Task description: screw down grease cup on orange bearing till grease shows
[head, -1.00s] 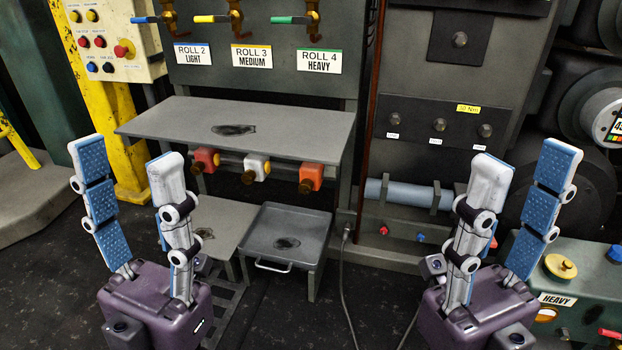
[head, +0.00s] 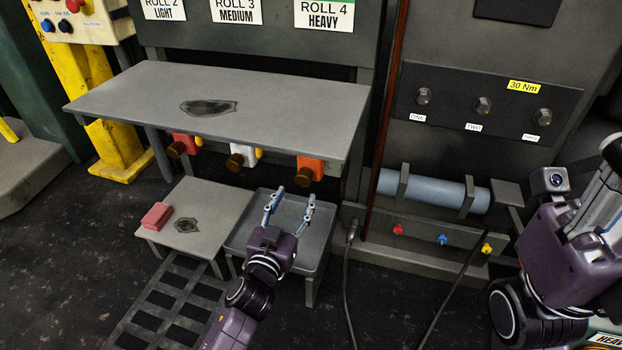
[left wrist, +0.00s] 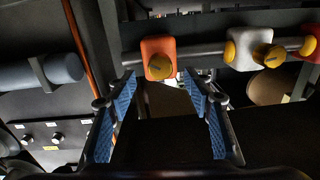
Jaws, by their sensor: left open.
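The orange bearing (head: 313,165) hangs under the front right of the grey shelf. Its brown grease cup (head: 303,175) points down and forward. My left gripper (head: 292,198) is open and empty, just below and in front of the cup, fingers pointing up. In the left wrist view the orange bearing (left wrist: 158,47) and its brass-coloured cup (left wrist: 160,67) lie ahead, between and beyond the open fingers (left wrist: 159,82), apparently not touched. I cannot make out grease at the bearing. My right gripper (head: 603,185) is at the right edge, partly cut off.
A white bearing (head: 241,154) and a red bearing (head: 185,144) sit left of the orange one. The shelf (head: 290,95) overhangs them. A grey tray (head: 238,237) lies below, beside a low stand (head: 208,205) with a red block (head: 156,216). Cables hang at right.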

